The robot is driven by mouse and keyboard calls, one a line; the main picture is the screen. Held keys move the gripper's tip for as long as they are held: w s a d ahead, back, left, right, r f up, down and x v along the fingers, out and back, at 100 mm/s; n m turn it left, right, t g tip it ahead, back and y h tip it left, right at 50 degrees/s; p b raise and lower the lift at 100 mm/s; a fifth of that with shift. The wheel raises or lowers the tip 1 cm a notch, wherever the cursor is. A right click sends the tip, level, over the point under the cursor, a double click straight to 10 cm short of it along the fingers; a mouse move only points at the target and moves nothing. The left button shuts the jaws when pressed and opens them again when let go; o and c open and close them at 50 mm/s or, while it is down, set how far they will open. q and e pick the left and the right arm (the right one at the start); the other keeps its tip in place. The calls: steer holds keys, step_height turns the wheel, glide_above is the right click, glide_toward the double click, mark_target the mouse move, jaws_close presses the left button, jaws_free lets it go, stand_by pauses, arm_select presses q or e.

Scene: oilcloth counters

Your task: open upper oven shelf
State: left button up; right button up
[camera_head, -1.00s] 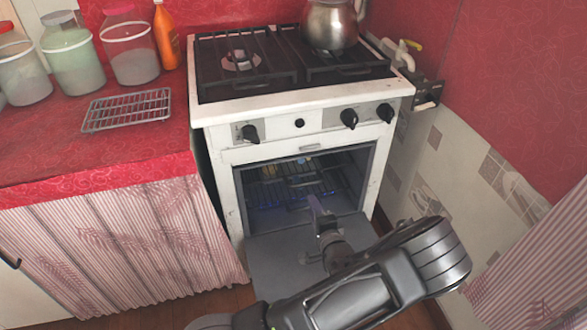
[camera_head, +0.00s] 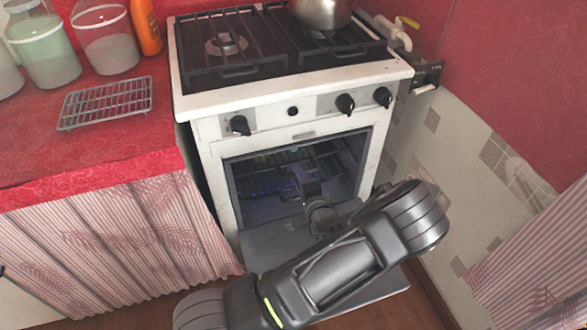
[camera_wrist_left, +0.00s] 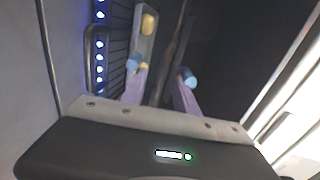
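The white oven (camera_head: 212,150) has its door (camera_head: 275,245) folded down. Inside, a dark wire shelf (camera_head: 262,163) spans the upper part of the cavity; the bars of a rack also show at the left in the left wrist view (camera_wrist_left: 116,60). My left gripper (camera_head: 308,180) reaches over the door into the oven mouth, close to the shelf's front. In the left wrist view its fingers (camera_wrist_left: 160,82) are apart, with a dark strip showing between them. I cannot tell if they touch the shelf. My right gripper is not in view.
A stove top (camera_head: 262,50) with a kettle (camera_head: 322,12) is above the oven. A red counter (camera_head: 95,150) with a wire rack (camera_head: 106,103), jars (camera_head: 45,50) and an orange bottle (camera_head: 146,28) stands left. A tiled wall (camera_head: 450,160) is close on the right.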

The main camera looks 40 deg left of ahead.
arm_select(q)
steer(key=x, duration=0.5)
steer(key=shift+b, duration=0.3)
steer(key=shift+f, duration=0.1)
steer(key=c, duration=0.8)
steer(key=shift+f, duration=0.1)
